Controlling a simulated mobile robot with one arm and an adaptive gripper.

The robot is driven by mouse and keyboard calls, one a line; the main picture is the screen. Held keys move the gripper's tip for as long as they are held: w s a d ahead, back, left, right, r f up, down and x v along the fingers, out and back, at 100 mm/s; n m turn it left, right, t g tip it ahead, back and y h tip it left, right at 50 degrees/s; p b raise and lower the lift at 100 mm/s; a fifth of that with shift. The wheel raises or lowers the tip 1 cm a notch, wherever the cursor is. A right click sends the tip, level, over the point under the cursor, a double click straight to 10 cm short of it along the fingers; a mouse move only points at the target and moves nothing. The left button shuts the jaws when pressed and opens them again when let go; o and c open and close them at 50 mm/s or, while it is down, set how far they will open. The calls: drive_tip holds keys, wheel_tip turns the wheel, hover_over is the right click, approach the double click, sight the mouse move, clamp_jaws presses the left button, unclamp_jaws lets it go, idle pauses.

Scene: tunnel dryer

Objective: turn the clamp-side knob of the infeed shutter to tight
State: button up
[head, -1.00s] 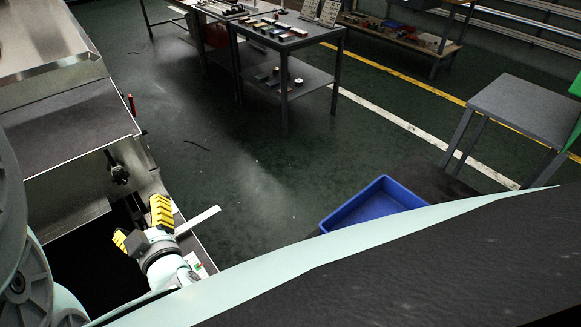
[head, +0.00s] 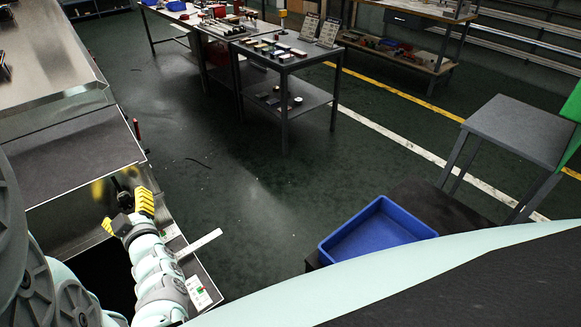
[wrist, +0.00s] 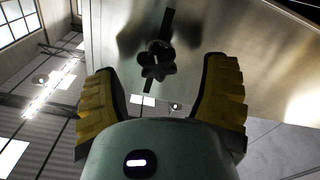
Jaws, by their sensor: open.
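A black lobed knob (wrist: 157,62) sits on a dark bar against a shiny metal panel (wrist: 240,35) in the wrist view. It is framed between the two yellow fingers of my gripper (wrist: 160,75), beyond their tips, and nothing holds it. In the head view the dark knob (head: 122,184) is small, just beyond my gripper (head: 126,213), at the machine's side on the left. The gripper is open and empty. I cannot read any mark for tight or loose on the knob.
A dark machine opening lies left of my arm. A pale flat bar (head: 199,246) sticks out right of my wrist. A blue bin (head: 375,232) stands at lower right, a grey table (head: 520,130) behind it.

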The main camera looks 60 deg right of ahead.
drive_tip(key=shift+x, duration=1.15)
drive_tip(key=shift+d, duration=0.2)
drive_tip(key=shift+a, duration=0.1)
drive_tip(key=c, duration=1.2)
